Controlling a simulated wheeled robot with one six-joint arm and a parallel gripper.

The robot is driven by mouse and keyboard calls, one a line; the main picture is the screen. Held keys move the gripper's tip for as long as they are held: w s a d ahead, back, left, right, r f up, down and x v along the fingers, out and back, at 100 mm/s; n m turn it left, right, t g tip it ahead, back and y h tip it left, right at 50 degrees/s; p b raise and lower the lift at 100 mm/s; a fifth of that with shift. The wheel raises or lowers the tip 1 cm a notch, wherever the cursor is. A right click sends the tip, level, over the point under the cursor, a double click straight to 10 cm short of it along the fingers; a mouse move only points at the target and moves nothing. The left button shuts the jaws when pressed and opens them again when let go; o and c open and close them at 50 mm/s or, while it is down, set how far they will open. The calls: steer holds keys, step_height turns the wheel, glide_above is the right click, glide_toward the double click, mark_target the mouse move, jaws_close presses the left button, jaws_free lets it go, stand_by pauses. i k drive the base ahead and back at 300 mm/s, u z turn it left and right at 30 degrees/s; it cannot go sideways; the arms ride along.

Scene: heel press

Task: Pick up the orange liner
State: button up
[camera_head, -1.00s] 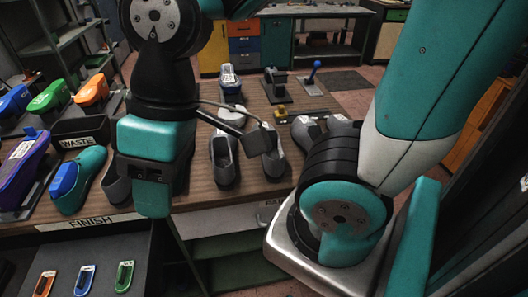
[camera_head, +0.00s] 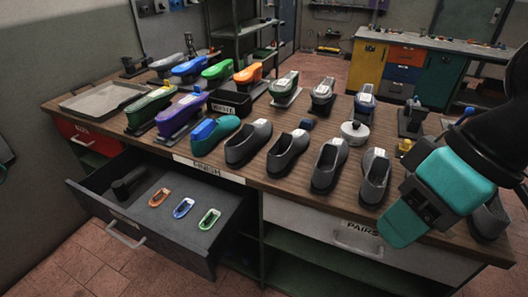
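The orange liner (camera_head: 161,197) is a small orange-rimmed piece with a dark centre. It lies flat in the open grey drawer (camera_head: 240,225) at the lower left, left of a blue liner (camera_head: 183,208) and a green liner (camera_head: 209,219). Nothing covers it. My teal and black arm comes in at the right edge, over the right end of the bench, far from the drawer.
A dark piece (camera_head: 129,184) also lies in the drawer. The wooden bench (camera_head: 255,178) above holds several grey shoes, coloured lasts, a grey tray (camera_head: 103,97) and a black waste bin (camera_head: 230,103). The bench front overhangs the drawer's back. Floor (camera_head: 100,270) before the drawer is clear.

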mark_target(157, 199)
steer(key=u, duration=0.5)
steer(key=i, duration=0.9)
steer(key=u, duration=0.1)
steer(key=k, duration=1.05)
steer(key=u, duration=1.75)
steer(key=i, duration=1.4)
steer(key=z, duration=0.35)
